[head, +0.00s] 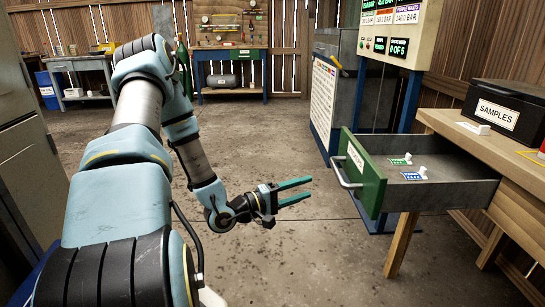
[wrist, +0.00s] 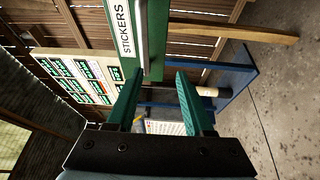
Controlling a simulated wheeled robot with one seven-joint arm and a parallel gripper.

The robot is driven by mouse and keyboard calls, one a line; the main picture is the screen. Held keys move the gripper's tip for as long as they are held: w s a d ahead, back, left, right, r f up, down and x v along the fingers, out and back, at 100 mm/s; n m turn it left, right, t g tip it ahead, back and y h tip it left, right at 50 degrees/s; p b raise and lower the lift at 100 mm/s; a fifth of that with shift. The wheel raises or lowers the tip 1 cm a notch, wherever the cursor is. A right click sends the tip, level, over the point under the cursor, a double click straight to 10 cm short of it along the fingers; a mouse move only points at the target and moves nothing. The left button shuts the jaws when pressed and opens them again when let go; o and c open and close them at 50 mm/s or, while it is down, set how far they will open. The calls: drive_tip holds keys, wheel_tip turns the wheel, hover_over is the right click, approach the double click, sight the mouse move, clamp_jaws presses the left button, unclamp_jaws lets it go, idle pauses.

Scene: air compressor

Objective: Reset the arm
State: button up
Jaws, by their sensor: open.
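My gripper (head: 296,191) is open and empty in the head view, with its two teal fingers pointing right. It hangs in the air left of the pulled-out drawer, apart from its handle. In the wrist view my gripper (wrist: 160,82) shows its two fingers spread apart with nothing between them. My arm bends down from the left side of the head view.
The green-fronted drawer (head: 365,175) stands open from the wooden bench (head: 470,135). It holds a green sticker item (head: 400,161) and a blue one (head: 414,175). A black SAMPLES box (head: 505,108) sits on the bench. The concrete floor (head: 270,130) ahead is clear.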

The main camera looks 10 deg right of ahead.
drive_tip(key=w+a+f+m+y, duration=0.3)
drive_tip(key=w+a+m+y, duration=0.15)
drive_tip(key=a+y, duration=0.5)
drive_tip(key=s+a+r+g+y, duration=0.1)
drive_tip(key=s+a+r+y, duration=0.3)
drive_tip(key=a, duration=0.3)
drive_tip(key=s+a+r+g+y, duration=0.1)
drive_tip(key=s+a+r+y, duration=0.3)
drive_tip(key=a, duration=0.3)
drive_tip(key=s+r+g+p, duration=0.1)
drive_tip(key=s+r+g, duration=0.1)
drive_tip(key=s+r, duration=0.3)
wheel_tip(320, 180, up, 19)
drive_tip(key=p, duration=2.1)
drive_tip(key=shift+s+a+r, duration=0.15)
drive_tip(key=shift+s, duration=0.25)
